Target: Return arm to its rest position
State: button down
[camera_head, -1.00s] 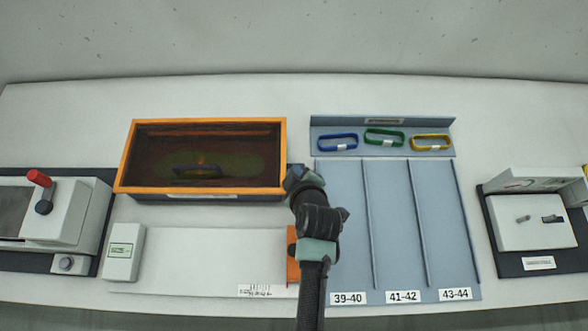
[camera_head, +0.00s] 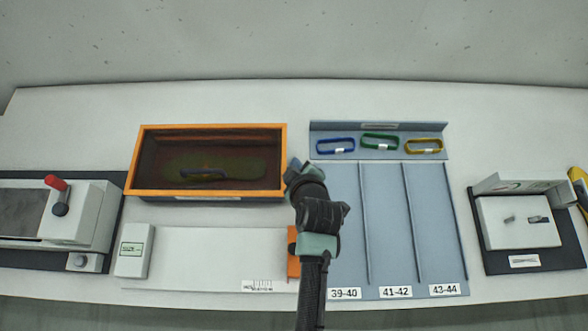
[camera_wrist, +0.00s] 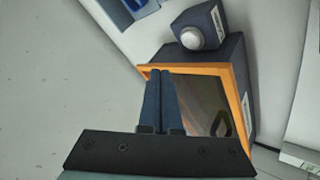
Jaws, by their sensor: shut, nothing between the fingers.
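My arm (camera_head: 315,215) reaches up the middle of the head view, between the orange-rimmed box and the blue lanes. Its fingers cannot be made out there. In the wrist view my gripper (camera_wrist: 160,74) is shut and empty, its two dark blue fingers side by side. The fingers appear in front of the orange-rimmed box (camera_wrist: 205,68); their height above it cannot be told. The box also shows in the head view (camera_head: 283,150), with a dark, see-through-looking inside and a dark blue looped thing (camera_head: 203,174) in it.
Right of my arm is a blue lane board (camera_head: 385,220) labelled 39-40, 41-42 and 43-44. Blue (camera_head: 335,146), green (camera_head: 380,142) and yellow bands (camera_head: 424,146) lie behind it. A red-handled machine (camera_head: 75,210) stands left, a white-topped device (camera_head: 517,222) right. A white board (camera_head: 205,255) lies in front.

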jog(key=shift+r, duration=0.35)
dwell(0.3)
jog(key=w+r+m+t+h+b, duration=0.1)
jog(key=w+r+m+t, duration=0.3)
jog(key=r, duration=1.4)
jog(key=w+r+m+t+b, duration=0.15)
jog(key=w+r+t, duration=0.4)
jog(key=r, duration=1.15)
jog(key=s+r+m+t+b, duration=0.1)
jog(key=s+r+m+t, duration=0.1)
jog(key=s+r, duration=0.3)
jog(key=s+r+m+t, duration=0.2)
jog(key=s+r+t, duration=0.2)
jog(key=r, duration=1)
jog(key=s+r+m+t+h+b, duration=0.1)
jog(key=s+r+m+t, duration=0.1)
jog(key=s+r, duration=0.4)
notch_tip(320, 180, up, 4)
jog(key=shift+s+a+f+t+b, duration=0.2)
jog(key=shift+s+t+b, duration=0.15)
jog(key=shift+t, duration=0.1)
